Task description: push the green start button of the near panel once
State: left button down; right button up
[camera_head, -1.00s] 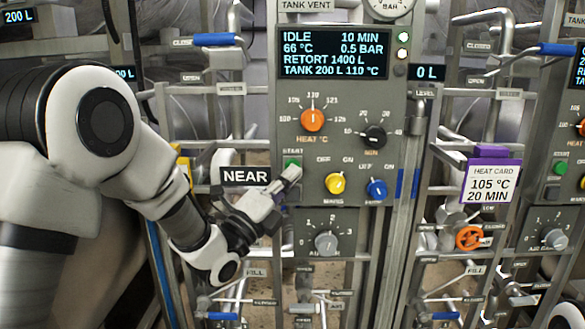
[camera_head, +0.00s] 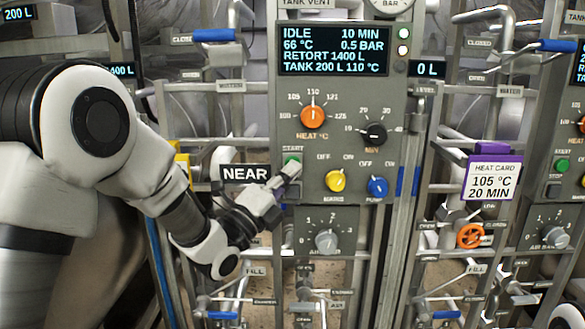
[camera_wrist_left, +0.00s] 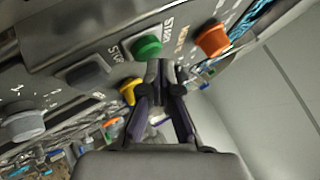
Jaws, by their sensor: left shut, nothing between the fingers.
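The near panel (camera_head: 345,230) is a grey upright panel beside the black NEAR label (camera_head: 246,174). Its green start button (camera_head: 291,161) sits under the START lettering at the panel's left side. It also shows in the left wrist view (camera_wrist_left: 147,47), just beyond the fingertips. My left gripper (camera_head: 292,170) is shut and empty, its tips just below and in front of the button. The tips also show in the left wrist view (camera_wrist_left: 160,68). I cannot tell whether they touch the button. The display (camera_head: 333,51) reads IDLE, 10 MIN. My right gripper is not in view.
Near the button are an orange heat knob (camera_head: 313,117), a black MIN knob (camera_head: 374,133), a yellow knob (camera_head: 335,181) and a blue knob (camera_head: 377,187). A heat card (camera_head: 491,180) hangs at right. Pipes and valve handles crowd both sides of the panel.

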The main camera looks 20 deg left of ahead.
pick_arm(q)
jog(key=shift+w+a+r, duration=0.1)
jog(key=shift+w+a, duration=0.1)
jog(key=shift+w, duration=0.4)
dwell(0.8)
jog(key=shift+s+b, duration=0.1)
jog(key=shift+b, duration=0.3)
jog(key=shift+s+d+b, duration=0.3)
jog(key=shift+s+b, duration=0.3)
jog(key=shift+s, duration=0.3)
jog(key=shift+s+d+b, duration=0.25)
jog(key=shift+s+b, duration=0.2)
jog(key=shift+s, duration=0.35)
jog(key=shift+s+d+b, duration=0.2)
jog(key=shift+s+b, duration=0.25)
jog(key=shift+s, duration=0.35)
jog(key=shift+s+d+b, duration=0.25)
jog(key=shift+s+b, duration=0.2)
jog(key=shift+s, duration=0.35)
